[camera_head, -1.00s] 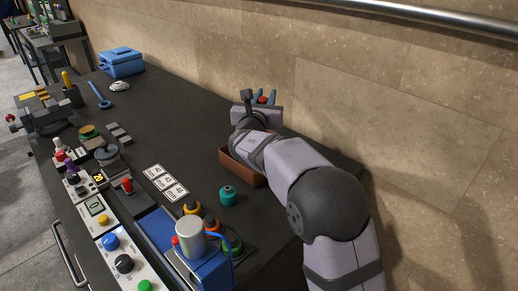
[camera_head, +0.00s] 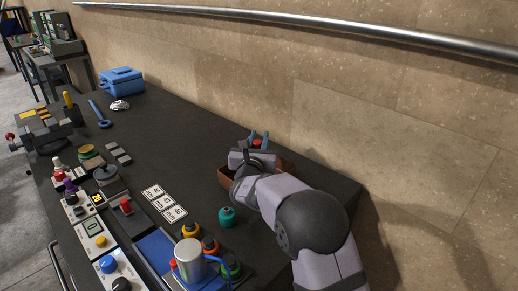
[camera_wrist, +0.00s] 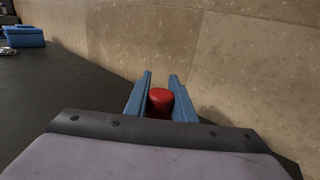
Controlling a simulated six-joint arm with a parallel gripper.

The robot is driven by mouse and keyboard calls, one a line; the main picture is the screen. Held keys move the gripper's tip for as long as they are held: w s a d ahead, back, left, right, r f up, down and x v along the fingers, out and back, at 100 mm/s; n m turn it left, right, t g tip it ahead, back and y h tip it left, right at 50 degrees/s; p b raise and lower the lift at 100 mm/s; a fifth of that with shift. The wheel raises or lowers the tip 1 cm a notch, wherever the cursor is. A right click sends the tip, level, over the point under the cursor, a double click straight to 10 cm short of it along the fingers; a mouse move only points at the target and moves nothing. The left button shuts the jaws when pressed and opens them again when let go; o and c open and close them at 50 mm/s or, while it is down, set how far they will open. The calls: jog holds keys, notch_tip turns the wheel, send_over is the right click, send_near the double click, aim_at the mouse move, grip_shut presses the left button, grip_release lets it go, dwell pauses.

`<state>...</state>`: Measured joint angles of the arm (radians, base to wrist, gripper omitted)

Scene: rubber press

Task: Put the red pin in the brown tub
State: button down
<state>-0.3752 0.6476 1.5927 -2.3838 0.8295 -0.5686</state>
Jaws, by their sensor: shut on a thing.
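The red pin (camera_wrist: 160,101) is between the two blue fingers of my gripper (camera_wrist: 159,95) in the wrist view, and the jaws are shut on it. In the head view, the pin's red top (camera_head: 256,143) shows between the fingers of my gripper (camera_head: 259,138). The brown tub (camera_head: 286,164) stands near the wall, largely hidden behind my wrist and forearm. The fingers and pin appear at the tub's far side. I cannot tell their exact height over it. The tub does not show in the wrist view.
A teal bottle-like part (camera_head: 227,217) stands in front of the tub. White numbered cards (camera_head: 164,202) lie to its left. A press with a metal cylinder (camera_head: 189,256) and a control panel (camera_head: 95,240) line the front edge. A blue toolbox (camera_head: 122,81) stands far back; mid-table is clear.

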jog(key=shift+f, duration=1.8)
jog(key=shift+f, duration=0.2)
jog(key=c, duration=1.5)
grip_release()
jog(key=shift+r, duration=0.1)
jog(key=s, duration=0.4)
jog(key=s+a+b, duration=0.1)
jog(key=s, duration=0.3)
jog(key=s+a+b, duration=0.1)
jog(key=s, duration=0.3)
